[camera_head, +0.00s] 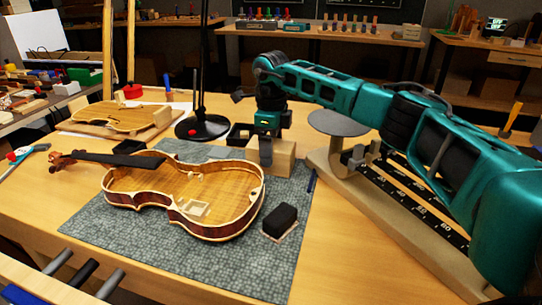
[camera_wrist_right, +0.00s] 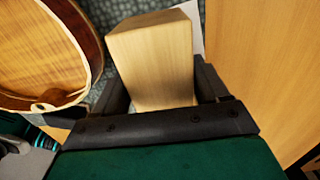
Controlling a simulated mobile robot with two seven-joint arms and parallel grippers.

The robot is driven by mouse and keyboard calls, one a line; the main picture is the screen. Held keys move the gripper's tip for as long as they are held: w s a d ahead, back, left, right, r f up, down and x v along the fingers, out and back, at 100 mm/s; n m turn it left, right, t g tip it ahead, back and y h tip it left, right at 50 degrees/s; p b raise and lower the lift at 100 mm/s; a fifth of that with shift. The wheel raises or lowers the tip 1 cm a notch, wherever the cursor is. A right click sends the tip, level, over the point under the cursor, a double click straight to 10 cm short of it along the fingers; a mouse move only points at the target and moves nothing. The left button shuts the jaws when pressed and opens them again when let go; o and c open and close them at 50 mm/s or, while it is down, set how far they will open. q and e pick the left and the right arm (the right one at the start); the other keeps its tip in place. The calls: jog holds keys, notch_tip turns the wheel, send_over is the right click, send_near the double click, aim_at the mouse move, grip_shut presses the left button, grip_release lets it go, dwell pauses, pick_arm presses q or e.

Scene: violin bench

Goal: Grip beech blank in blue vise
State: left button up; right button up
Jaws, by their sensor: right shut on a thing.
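In the right wrist view the blank (camera_wrist_right: 152,58) stands between the two dark fingers of the gripper (camera_wrist_right: 163,88). I cannot tell whether its lower end touches the mat. I cannot clearly make out a blue vise; only a small dark blue part shows at the bottom left corner of the head view. My left gripper is not in view.
The open violin body (camera_head: 185,192) lies on the grey mat (camera_head: 235,270), left of the blank. A black block (camera_head: 280,220) lies at its right. A lamp base (camera_head: 202,127) and a black tray (camera_head: 241,134) stand behind. A round grey disc (camera_head: 338,123) is on the right.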

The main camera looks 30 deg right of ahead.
jog(key=shift+r, duration=0.1)
jog(key=c, duration=0.3)
jog(key=shift+c, duration=0.2)
